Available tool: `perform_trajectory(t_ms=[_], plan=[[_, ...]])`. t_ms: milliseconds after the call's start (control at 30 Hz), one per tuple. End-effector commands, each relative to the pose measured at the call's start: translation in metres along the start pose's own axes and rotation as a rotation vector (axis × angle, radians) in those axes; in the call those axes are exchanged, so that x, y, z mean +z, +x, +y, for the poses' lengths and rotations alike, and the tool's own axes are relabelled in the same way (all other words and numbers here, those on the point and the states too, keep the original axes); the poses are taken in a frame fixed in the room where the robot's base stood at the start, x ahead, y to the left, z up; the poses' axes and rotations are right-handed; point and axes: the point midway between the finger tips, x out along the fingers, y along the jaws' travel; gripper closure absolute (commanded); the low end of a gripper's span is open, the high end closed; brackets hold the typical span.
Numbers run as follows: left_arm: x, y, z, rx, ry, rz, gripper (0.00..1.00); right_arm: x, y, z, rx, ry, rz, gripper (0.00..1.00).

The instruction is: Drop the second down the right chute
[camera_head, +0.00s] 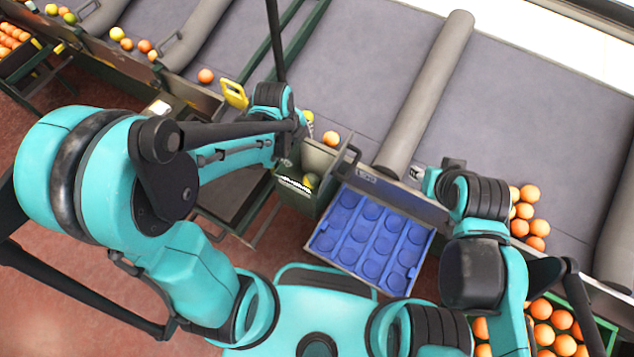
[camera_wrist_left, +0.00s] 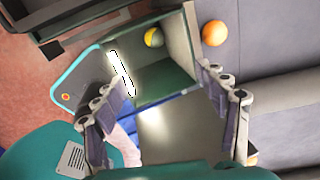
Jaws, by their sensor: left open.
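My left gripper (camera_head: 296,150) is over the dark green, open-topped chute box (camera_head: 328,196) at the belt's edge. In the left wrist view the gripper (camera_wrist_left: 160,92) is open, its fingers apart with nothing between them. A yellow-green fruit (camera_head: 311,180) lies inside the box; it also shows in the left wrist view (camera_wrist_left: 153,37), beyond the fingertips. An orange (camera_head: 330,138) lies just beside the box on the belt side, also in the left wrist view (camera_wrist_left: 214,33). My right arm reaches in at the right; its gripper (camera_head: 418,173) is mostly hidden behind the wrist.
A blue tray with empty round cups (camera_head: 370,238) stands right of the box. A grey roller divider (camera_head: 425,95) crosses the belt. Oranges (camera_head: 526,212) are piled at the right, with a full green crate (camera_head: 600,335) below. A yellow-handled part (camera_head: 235,94) stands at the left.

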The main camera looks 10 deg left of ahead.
Motion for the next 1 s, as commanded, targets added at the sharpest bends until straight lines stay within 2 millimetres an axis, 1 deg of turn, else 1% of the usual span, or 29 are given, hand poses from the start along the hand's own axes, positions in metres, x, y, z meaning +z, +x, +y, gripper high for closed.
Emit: perform_trajectory(t_ms=[100, 300, 400, 500, 667, 1000], plan=[[0.000, -0.025, 0.001, 0.000, -0.001, 0.000, 0.27, 0.000, 0.000, 0.000, 0.000, 0.000, 0.000, 0.60], [0.000, -0.064, 0.001, 0.000, -0.001, 0.000, 0.27, 0.000, 0.000, 0.000, 0.000, 0.000, 0.000, 0.60], [0.000, -0.079, 0.001, 0.000, -0.001, 0.000, 0.27, 0.000, 0.000, 0.000, 0.000, 0.000, 0.000, 0.60], [0.000, -0.090, 0.000, 0.000, -0.001, 0.000, 0.27, 0.000, 0.000, 0.000, 0.000, 0.000, 0.000, 0.60], [0.000, -0.098, 0.001, 0.000, 0.000, 0.000, 0.27, 0.000, 0.000, 0.000, 0.000, 0.000, 0.000, 0.60], [0.000, -0.098, 0.000, 0.000, 0.000, 0.000, 0.27, 0.000, 0.000, 0.000, 0.000, 0.000, 0.000, 0.60]])
